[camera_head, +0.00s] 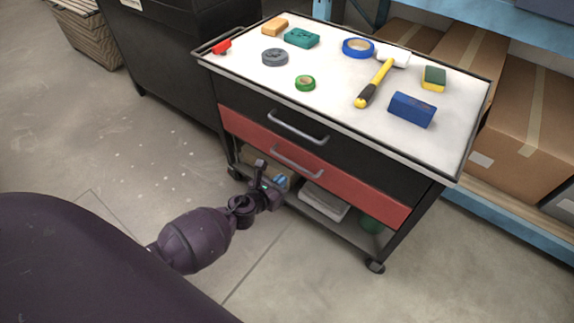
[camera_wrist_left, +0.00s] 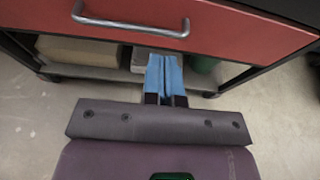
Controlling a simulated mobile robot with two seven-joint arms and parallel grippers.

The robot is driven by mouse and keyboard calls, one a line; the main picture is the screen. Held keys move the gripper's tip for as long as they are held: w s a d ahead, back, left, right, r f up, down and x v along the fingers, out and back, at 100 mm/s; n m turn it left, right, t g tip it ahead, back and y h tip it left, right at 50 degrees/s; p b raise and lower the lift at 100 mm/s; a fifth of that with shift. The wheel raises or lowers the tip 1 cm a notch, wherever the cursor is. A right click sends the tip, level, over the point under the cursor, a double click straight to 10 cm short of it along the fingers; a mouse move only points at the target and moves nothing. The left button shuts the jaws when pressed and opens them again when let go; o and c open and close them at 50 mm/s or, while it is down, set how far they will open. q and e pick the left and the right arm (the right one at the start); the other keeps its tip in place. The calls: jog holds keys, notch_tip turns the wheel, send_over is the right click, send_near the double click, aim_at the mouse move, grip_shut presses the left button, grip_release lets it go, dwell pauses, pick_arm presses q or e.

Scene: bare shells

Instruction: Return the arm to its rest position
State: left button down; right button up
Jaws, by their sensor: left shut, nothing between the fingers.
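My left gripper (camera_head: 279,181) is low in front of the tool cart, just below the red drawer (camera_head: 296,160). In the left wrist view its blue fingers (camera_wrist_left: 164,78) are shut together with nothing between them. They point toward the open lower shelf under the red drawer (camera_wrist_left: 210,25). The drawer and the black drawer above it look closed. My left arm (camera_head: 195,240) comes in from the lower left. My right gripper is in neither view.
The cart top (camera_head: 330,90) holds a hammer (camera_head: 375,83), tape rolls, a blue block (camera_head: 412,109) and several small items. A white box (camera_head: 324,200) lies on the lower shelf. Cardboard boxes (camera_head: 527,100) stand right. The floor (camera_head: 90,150) at left is clear.

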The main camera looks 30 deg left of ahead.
pick_arm(q)
jog(key=shift+s, duration=0.15)
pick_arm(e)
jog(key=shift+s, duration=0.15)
